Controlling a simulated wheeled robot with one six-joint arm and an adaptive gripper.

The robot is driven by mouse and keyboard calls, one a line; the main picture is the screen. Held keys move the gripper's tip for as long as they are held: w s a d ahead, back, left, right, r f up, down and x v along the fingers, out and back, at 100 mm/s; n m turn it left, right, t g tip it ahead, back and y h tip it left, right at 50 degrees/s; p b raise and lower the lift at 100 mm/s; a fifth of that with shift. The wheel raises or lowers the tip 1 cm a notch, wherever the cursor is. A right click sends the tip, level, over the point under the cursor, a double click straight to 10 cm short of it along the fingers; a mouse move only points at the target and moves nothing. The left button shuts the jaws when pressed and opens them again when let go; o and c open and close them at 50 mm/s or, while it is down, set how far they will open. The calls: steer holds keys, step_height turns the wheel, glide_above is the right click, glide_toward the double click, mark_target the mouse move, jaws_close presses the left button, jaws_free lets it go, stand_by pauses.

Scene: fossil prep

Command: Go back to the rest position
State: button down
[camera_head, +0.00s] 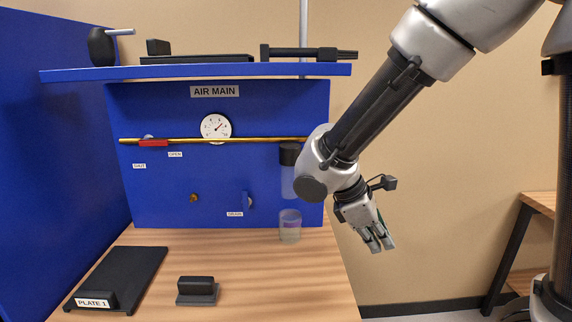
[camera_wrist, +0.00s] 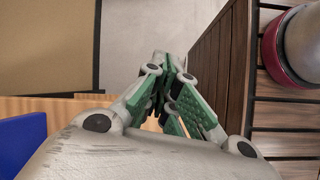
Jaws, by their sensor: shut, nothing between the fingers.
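My gripper (camera_head: 378,244) hangs at the end of my arm, right of the blue panel and just past the right edge of the wooden bench, pointing down. Its fingers are together with nothing between them. The wrist view also shows my gripper (camera_wrist: 165,92), with its green-padded fingers closed toward each other. No held object shows in either view.
The blue AIR MAIN panel (camera_head: 265,105) carries a gauge (camera_head: 216,127), a brass pipe with a red handle (camera_head: 153,143), and a clear cup (camera_head: 290,226) below. A black plate (camera_head: 130,275) and a black block (camera_head: 196,289) lie on the bench (camera_head: 260,285).

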steer(key=s+d+r+m+t+y, duration=0.2)
steer(key=s+d+r+m+y, duration=0.1)
steer(key=s+d+r+m, duration=0.2)
steer(key=s+d+r+m+t+y, duration=0.1)
steer(key=s+d+r+m+y, duration=0.2)
steer(key=d+m, duration=0.7)
step_height(320, 180, up, 3)
steer(key=s+d, duration=0.1)
steer(key=s, duration=0.1)
steer(key=shift+s+d+r+t, duration=0.15)
steer(key=shift+s+d+t, duration=0.2)
steer(key=shift+s+t, duration=0.05)
